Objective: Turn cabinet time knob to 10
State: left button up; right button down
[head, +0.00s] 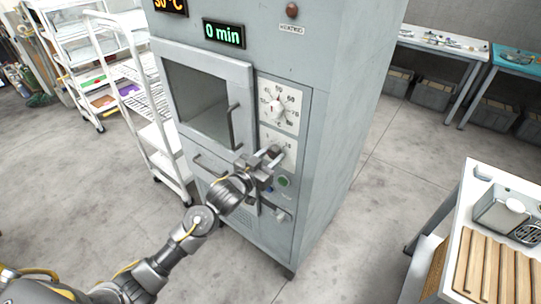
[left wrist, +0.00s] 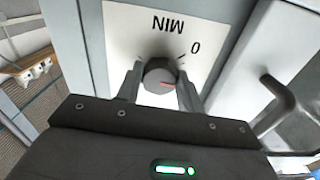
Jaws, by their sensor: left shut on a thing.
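The grey cabinet (head: 335,120) stands in the middle of the head view. Its green display (head: 224,33) reads "0 min". My left gripper (head: 271,153) is at the lower dial plate and largely covers the time knob there. In the left wrist view, the time knob (left wrist: 160,76) is a dark round knob on a white plate (left wrist: 145,25) marked "MIN" and "0", seen upside down. The left fingers are shut on the knob, one on each side. A red mark shows on the knob's lower right. My right gripper is not in view.
Above the held knob is another dial (head: 277,106) with a white knob. A door handle (head: 233,127) is close to its left. A green button (head: 283,182) is just below. A white rack (head: 150,115) stands left, and a table (head: 482,178) stands right.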

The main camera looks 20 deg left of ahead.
pick_arm(q)
jog(key=m, duration=0.3)
jog(key=shift+m, duration=0.4)
jog(key=m, duration=0.3)
jog(key=shift+a+r+m, duration=0.1)
jog(key=shift+m, duration=0.2)
jog(key=m, duration=0.6)
jog(key=shift+b, duration=0.35)
jog(key=m+b, duration=0.1)
jog(key=m, duration=0.5)
jog(key=shift+m, duration=0.4)
jog(key=m+b, duration=0.2)
jog(key=m, duration=0.4)
jog(key=shift+r, duration=0.1)
jog(key=shift+b, duration=0.3)
jog(key=o, duration=1)
